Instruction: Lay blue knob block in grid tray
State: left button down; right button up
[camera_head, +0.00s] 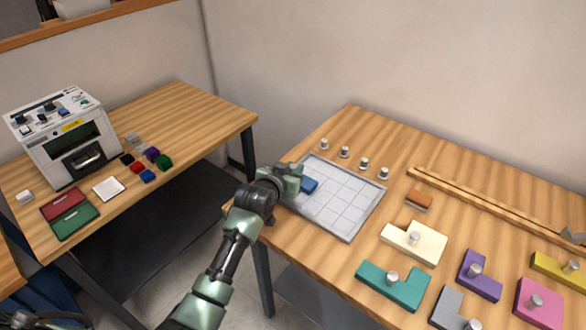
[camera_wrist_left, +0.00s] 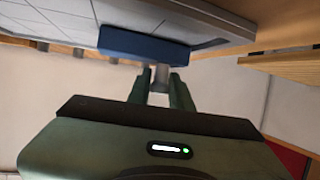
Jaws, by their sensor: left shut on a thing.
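The grid tray (camera_head: 343,207) is a light grey square with a raised rim, lying on the right-hand table. My left gripper (camera_head: 296,178) is at the tray's left side, shut on the knob of the blue knob block (camera_head: 309,185). In the left wrist view the blue block (camera_wrist_left: 143,46) is in front of the fingers (camera_wrist_left: 160,80), with its grey knob between them. The tray (camera_wrist_left: 45,18) shows behind the block. The block is over the tray's left part, near the rim; I cannot tell whether it touches the tray floor. My right gripper is not in view.
Several small grey knobs (camera_head: 364,162) stand behind the tray. A wooden rail (camera_head: 480,199) runs along the back. A white machine (camera_head: 62,137) stands on the left table.

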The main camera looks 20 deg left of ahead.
pick_arm(q)
jog(key=shift+f, duration=0.1)
jog(key=c, duration=1.3)
grip_release()
jog(key=v, duration=1.2)
